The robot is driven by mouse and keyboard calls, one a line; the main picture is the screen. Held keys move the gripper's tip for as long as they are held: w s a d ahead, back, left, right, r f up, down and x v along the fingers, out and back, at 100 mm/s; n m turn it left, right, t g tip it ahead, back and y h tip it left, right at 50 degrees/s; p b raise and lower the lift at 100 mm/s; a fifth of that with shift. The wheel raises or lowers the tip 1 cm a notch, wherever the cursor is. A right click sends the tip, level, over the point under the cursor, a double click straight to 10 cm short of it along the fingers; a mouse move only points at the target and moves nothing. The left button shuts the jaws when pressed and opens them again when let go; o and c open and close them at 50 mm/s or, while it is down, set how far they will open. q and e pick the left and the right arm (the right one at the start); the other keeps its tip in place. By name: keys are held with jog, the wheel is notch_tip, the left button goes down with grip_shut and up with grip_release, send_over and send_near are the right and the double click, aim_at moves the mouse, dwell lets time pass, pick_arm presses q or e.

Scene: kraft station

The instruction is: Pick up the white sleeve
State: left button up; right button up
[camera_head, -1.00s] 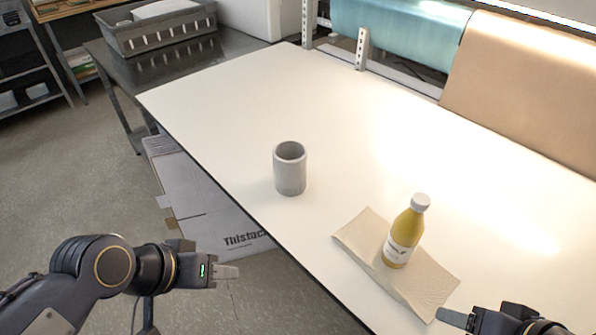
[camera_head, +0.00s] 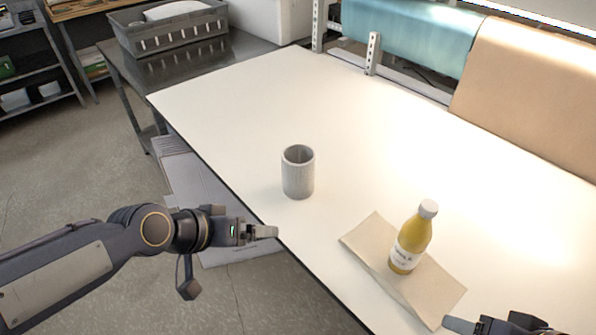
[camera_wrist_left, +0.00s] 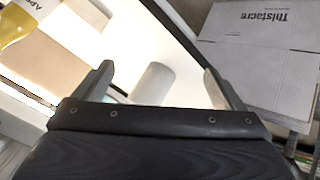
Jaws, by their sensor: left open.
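The white sleeve (camera_head: 298,175) looks like a pale grey, hollow, open-topped cylinder standing upright on the white table, left of the bottle. In the left wrist view the sleeve (camera_wrist_left: 153,84) shows between the two spread fingers, beyond their tips. My left gripper (camera_head: 267,232) is open and empty, in front of the sleeve and a little left of it, near the table's left edge. It does not touch the sleeve. My right gripper (camera_head: 458,324) is at the bottom right by the paper's near corner; its jaw opening cannot be made out.
A bottle of yellow liquid (camera_head: 411,240) stands on a sheet of brown paper (camera_head: 364,236) right of the sleeve. The white table (camera_head: 230,110) is clear behind the sleeve. A grey crate (camera_head: 170,42) sits on a side table. Paper rolls (camera_head: 520,85) line the back.

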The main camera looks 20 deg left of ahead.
aim_at(293, 170)
pick_arm(q)
jog(key=shift+o, duration=0.3)
jog(key=w, duration=0.3)
jog(key=w+d+f+t+y, duration=0.1)
jog(key=w, duration=0.3)
jog(key=w+d+f+m+t, duration=0.1)
jog(key=w, duration=0.2)
jog(key=shift+w+y, duration=0.25)
jog(key=shift+y, duration=0.05)
jog(key=w+t, duration=0.1)
jog(key=w, duration=0.1)
jog(key=w+d+r+m+t+y, duration=0.1)
jog(key=w+r+m+t, duration=0.1)
jog(key=w, duration=0.1)
jog(key=shift+w+d+r, duration=0.1)
jog(key=shift+w+d, duration=0.2)
jog(key=shift+w+t, duration=0.35)
jog(key=shift+t, duration=0.05)
jog(key=x, duration=0.7)
jog(key=shift+w, duration=0.15)
jog(key=c, duration=0.7)
